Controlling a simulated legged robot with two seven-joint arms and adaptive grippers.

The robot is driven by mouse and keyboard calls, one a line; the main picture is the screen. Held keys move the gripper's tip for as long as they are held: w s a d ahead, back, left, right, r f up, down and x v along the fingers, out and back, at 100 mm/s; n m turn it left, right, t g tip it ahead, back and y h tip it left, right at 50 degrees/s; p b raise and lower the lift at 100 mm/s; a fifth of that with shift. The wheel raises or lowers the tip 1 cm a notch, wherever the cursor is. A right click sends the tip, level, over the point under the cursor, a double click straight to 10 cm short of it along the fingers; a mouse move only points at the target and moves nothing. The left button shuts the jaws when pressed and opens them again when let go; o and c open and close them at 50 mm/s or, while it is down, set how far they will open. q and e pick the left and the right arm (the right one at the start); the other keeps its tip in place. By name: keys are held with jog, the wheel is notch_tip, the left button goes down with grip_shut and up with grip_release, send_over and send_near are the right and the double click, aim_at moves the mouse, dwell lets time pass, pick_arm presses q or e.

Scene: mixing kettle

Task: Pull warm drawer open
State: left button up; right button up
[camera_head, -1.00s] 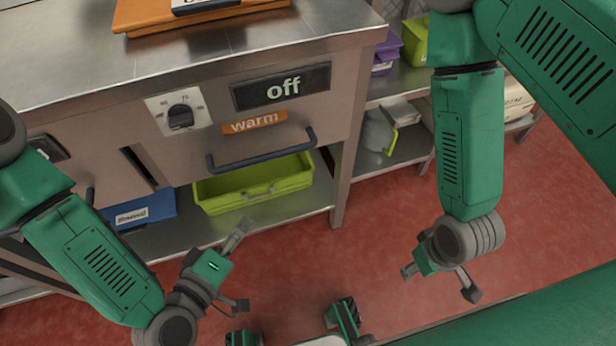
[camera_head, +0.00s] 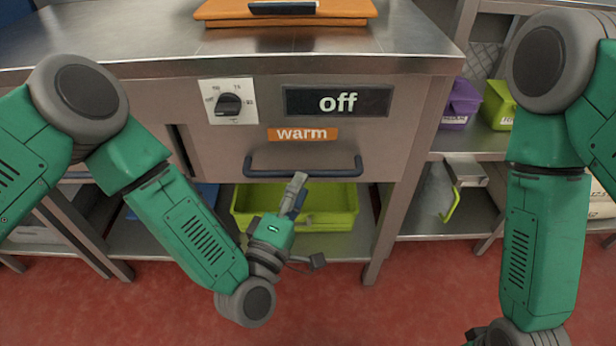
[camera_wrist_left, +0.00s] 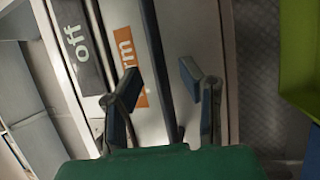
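The warm drawer (camera_head: 230,150) is shut in the metal counter front, with an orange "warm" label (camera_head: 303,134) above its dark bar handle (camera_head: 262,170). My left gripper (camera_head: 297,190) is just in front of the handle, near its middle. In the left wrist view its two fingers stand apart, open, with the dark handle (camera_wrist_left: 157,60) showing in the gap between them. I cannot tell whether the fingers reach around the bar. My right arm hangs at the right; only a dark bit by its wrist shows at the bottom edge.
A dial (camera_head: 228,103) and an "off" display (camera_head: 338,102) sit above the drawer. A green bin (camera_head: 340,205) stands on the shelf below. An orange board (camera_head: 350,12) lies on the countertop. Purple (camera_head: 458,103) and green boxes are on shelves at right. The red floor (camera_head: 420,300) is clear.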

pick_arm(q)
jog(key=w, duration=0.3)
jog(key=shift+w+d+r+b, duration=0.2)
jog(key=shift+w+r+b, duration=0.1)
jog(key=shift+b, duration=0.1)
jog(key=shift+w+d, duration=0.1)
jog(key=shift+d, duration=0.1)
jog(key=shift+d, duration=0.1)
jog(key=shift+d, duration=0.1)
grip_shut()
